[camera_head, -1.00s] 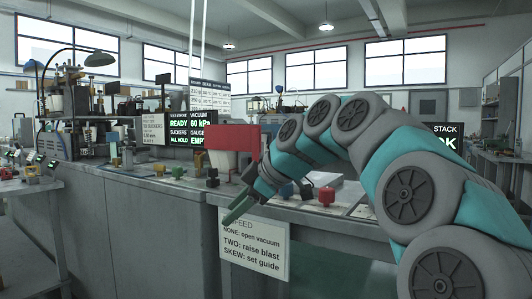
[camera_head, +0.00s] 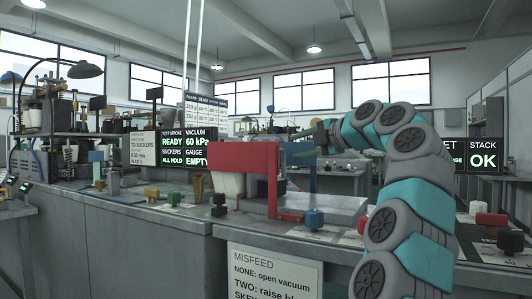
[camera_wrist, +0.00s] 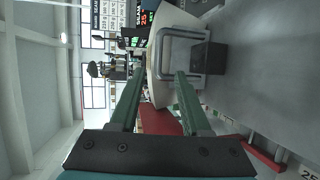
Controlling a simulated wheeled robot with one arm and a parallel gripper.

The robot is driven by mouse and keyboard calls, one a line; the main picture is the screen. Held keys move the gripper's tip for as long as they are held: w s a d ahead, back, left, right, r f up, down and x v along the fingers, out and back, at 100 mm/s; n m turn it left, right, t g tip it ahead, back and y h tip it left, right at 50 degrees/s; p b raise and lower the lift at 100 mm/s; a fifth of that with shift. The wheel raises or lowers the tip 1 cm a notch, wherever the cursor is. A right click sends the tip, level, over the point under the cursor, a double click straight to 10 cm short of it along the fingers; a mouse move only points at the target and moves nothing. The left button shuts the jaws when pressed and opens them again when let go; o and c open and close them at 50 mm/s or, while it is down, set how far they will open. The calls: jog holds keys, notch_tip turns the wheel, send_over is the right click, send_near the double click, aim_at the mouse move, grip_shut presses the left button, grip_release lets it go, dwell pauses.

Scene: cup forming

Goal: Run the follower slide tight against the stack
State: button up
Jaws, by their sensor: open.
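My gripper (camera_head: 318,138) is raised above the right part of the bench in the head view, right of a red frame (camera_head: 272,160). In the wrist view its two green fingers (camera_wrist: 160,74) are spread apart with nothing gripped between them. Beyond the tips is a pale, rounded body (camera_wrist: 160,60) with a grey bar loop and a dark block (camera_wrist: 207,58); I cannot tell for sure whether this is the follower slide. A white block-like thing (camera_head: 228,184) stands by the red frame's left side. Where the slide meets the stack cannot be made out.
A low grey tray-like surface (camera_head: 330,205) lies right of the frame. The stack screen (camera_head: 485,155) reads OK. A misfeed sign (camera_head: 272,272) hangs on the bench front.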

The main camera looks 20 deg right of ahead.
jog(key=p+x, duration=0.2)
jog(key=x, duration=0.6)
jog(key=shift+w+d+r, duration=0.1)
jog(key=shift+w+r, duration=0.05)
grip_shut()
dwell(1.3)
